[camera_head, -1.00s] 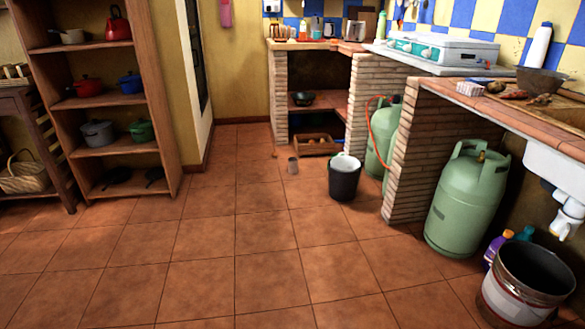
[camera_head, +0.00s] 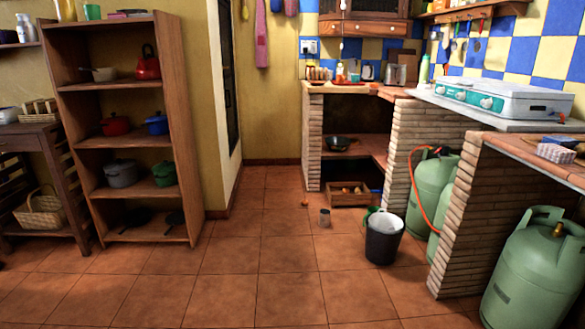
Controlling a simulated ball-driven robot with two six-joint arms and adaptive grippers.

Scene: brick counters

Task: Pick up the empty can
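Neither of my grippers shows in this view.
A wooden shelf with pots (camera_head: 180,200) stands at the left. Brick counters (camera_head: 447,225) and green gas cylinders (camera_head: 534,275) line the right. The floor (camera_head: 255,270) in front is clear.

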